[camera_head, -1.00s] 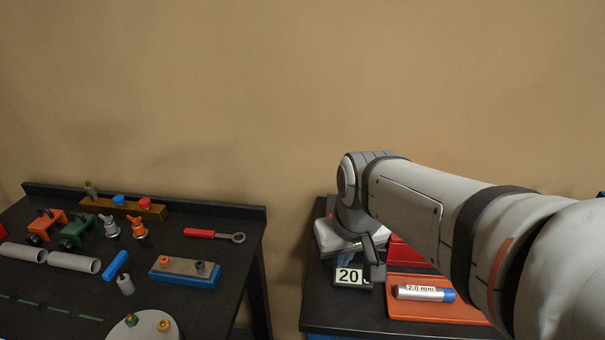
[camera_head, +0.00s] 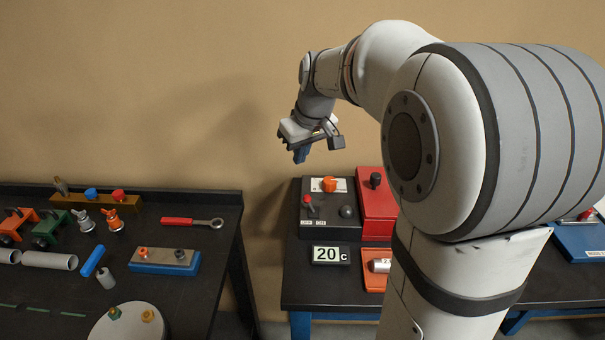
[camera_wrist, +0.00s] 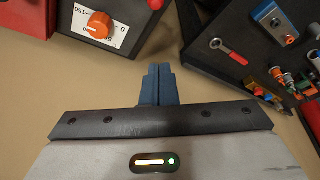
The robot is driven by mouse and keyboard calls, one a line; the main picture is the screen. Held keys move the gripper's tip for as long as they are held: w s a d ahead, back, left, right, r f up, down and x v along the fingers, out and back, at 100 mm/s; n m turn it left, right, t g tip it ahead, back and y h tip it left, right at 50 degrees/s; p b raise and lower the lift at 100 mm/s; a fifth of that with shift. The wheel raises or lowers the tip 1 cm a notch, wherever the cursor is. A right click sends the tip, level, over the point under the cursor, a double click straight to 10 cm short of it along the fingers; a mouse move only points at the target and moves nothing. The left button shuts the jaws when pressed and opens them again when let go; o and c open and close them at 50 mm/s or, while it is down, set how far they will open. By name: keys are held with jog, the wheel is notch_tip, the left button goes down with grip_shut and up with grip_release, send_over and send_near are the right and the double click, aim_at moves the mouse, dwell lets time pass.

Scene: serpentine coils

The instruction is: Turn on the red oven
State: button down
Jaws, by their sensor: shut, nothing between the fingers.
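A red box (camera_head: 377,195) with a black knob on top stands on the right table, partly hidden by my arm. Joined or close against its left side is a dark control panel (camera_head: 330,222) with an orange dial (camera_head: 330,184), a small red-tipped lever (camera_head: 308,199) and a dark round knob. A display reading "20 C" (camera_head: 331,255) stands in front. My gripper (camera_head: 300,157) is shut and empty, above the panel's back left and apart from it. In the wrist view its blue fingers (camera_wrist: 157,84) are together; the orange dial (camera_wrist: 99,25) shows upper left with a 0–150 scale, and a red tip (camera_wrist: 155,4) at the top.
The left table (camera_head: 60,290) holds a red-handled wrench (camera_head: 192,222), pipes and several small parts. A gap separates the two tables. An orange tray (camera_head: 375,284) with a silver cylinder is partly behind my arm. A blue box (camera_head: 580,240) stands at far right.

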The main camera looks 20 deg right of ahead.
jog(key=f, duration=0.3)
jog(key=f+p, duration=0.1)
jog(key=f, duration=0.1)
jog(key=f+p, duration=0.1)
jog(key=f, duration=0.2)
jog(key=shift+s+f, duration=0.3)
jog(key=shift+f, duration=0.05)
jog(key=shift+s+d+f, duration=0.1)
jog(key=shift+f, duration=0.05)
jog(key=shift+d, duration=0.15)
